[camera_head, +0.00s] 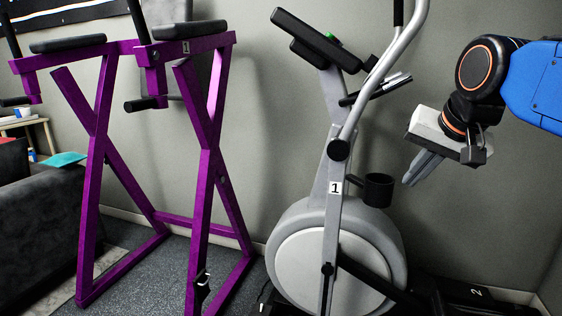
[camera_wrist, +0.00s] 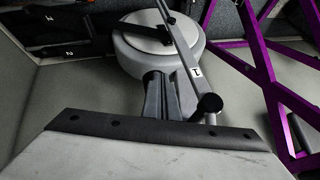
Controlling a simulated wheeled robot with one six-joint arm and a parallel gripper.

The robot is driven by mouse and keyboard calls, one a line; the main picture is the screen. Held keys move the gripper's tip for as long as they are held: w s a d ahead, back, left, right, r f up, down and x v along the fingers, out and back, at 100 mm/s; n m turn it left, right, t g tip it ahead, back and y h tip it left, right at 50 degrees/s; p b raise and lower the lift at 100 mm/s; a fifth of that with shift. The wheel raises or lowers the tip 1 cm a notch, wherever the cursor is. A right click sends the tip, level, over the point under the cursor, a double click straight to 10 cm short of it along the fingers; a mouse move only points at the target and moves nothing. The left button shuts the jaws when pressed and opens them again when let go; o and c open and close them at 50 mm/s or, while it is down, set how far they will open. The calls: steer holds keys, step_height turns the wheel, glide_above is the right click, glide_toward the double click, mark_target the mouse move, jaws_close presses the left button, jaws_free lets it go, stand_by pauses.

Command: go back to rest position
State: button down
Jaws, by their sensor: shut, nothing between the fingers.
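My gripper (camera_head: 409,182) hangs at the right of the head view, at the end of my blue arm. Its grey fingers point down and to the left, together and with nothing between them. In the wrist view the fingers (camera_wrist: 164,98) show above the pale gripper body and overlap the exercise machine behind. The gripper is in the air, to the right of the grey elliptical machine (camera_head: 322,246); I see no contact with it.
A purple dip stand (camera_head: 204,165) stands at the left. A dark sofa (camera_head: 38,225) is at the far left. A grey wall (camera_head: 265,110) lies behind.

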steer(key=s+f+n, duration=0.1)
steer(key=s+f, duration=0.4)
steer(key=f, duration=0.3)
steer(key=s+d+f+n+g, duration=0.1)
steer(key=s+f+n, duration=0.1)
steer(key=s+f, duration=0.3)
steer(key=s+f+n+g, duration=0.1)
steer(key=s+f, duration=0.4)
steer(key=f, duration=0.7)
steer(key=shift+d+f+n+h, duration=0.4)
steer(key=shift+n, duration=0.2)
